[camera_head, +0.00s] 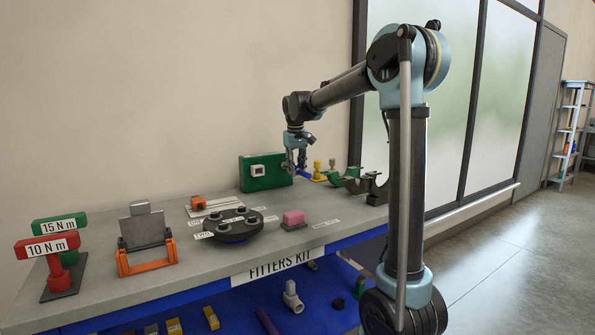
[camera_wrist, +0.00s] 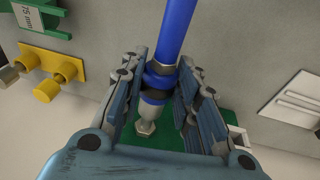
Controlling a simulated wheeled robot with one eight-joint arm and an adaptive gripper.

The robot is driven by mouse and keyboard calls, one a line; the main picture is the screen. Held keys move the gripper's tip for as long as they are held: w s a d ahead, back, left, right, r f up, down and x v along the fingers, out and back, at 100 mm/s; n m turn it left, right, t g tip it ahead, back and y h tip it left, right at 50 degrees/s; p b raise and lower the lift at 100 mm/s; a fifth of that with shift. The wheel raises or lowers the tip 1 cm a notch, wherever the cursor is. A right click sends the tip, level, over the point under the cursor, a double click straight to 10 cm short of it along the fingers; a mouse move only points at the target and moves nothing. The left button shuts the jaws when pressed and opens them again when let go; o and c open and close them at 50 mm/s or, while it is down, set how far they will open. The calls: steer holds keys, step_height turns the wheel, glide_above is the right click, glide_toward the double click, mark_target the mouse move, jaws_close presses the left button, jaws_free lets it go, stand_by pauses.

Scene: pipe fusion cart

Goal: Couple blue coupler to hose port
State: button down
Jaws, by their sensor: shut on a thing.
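My gripper (camera_wrist: 163,68) is shut on the blue coupler (camera_wrist: 156,82), which has a thick blue hose (camera_wrist: 177,28) running away from it in the wrist view. A metal fitting with a hex end (camera_wrist: 146,128) shows at the coupler's near end; I cannot tell whether it belongs to the coupler or to the port. In the head view my gripper (camera_head: 298,168) is over the bench, at the right edge of the green box (camera_head: 265,184), which has a white square fitting on its front. The contact between coupler and hose port is too small to make out.
Yellow fittings (camera_wrist: 70,70) and a green clamp labelled 75 mm (camera_wrist: 40,18) lie left in the wrist view.

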steer(key=shift+w+a, duration=0.5)
steer(key=shift+w, duration=0.2)
steer(key=shift+w+a, duration=0.45)
steer(key=shift+w, duration=0.25)
steer(key=c, duration=1.2)
jaws_free()
steer(key=shift+o, duration=0.2)
steer(key=v, duration=1.2)
steer(key=shift+w, duration=0.15)
steer(key=s+d+f+m, duration=0.2)
steer(key=s+d+f, duration=0.3)
steer(key=s+d, duration=0.45)
steer(key=s+d+f+m, duration=0.1)
steer(key=s+d+f, duration=0.4)
steer(key=s+d, duration=0.4)
steer(key=s+d+f+m, duration=0.2)
steer(key=s+d+f, duration=0.2)
steer(key=s+f, duration=0.7)
steer(key=s+d+f+m, duration=0.1)
steer(key=s+d+f, duration=0.3)
steer(key=s+f, duration=0.8)
steer(key=shift+d+m, duration=0.15)
steer(key=shift+m, duration=0.25)
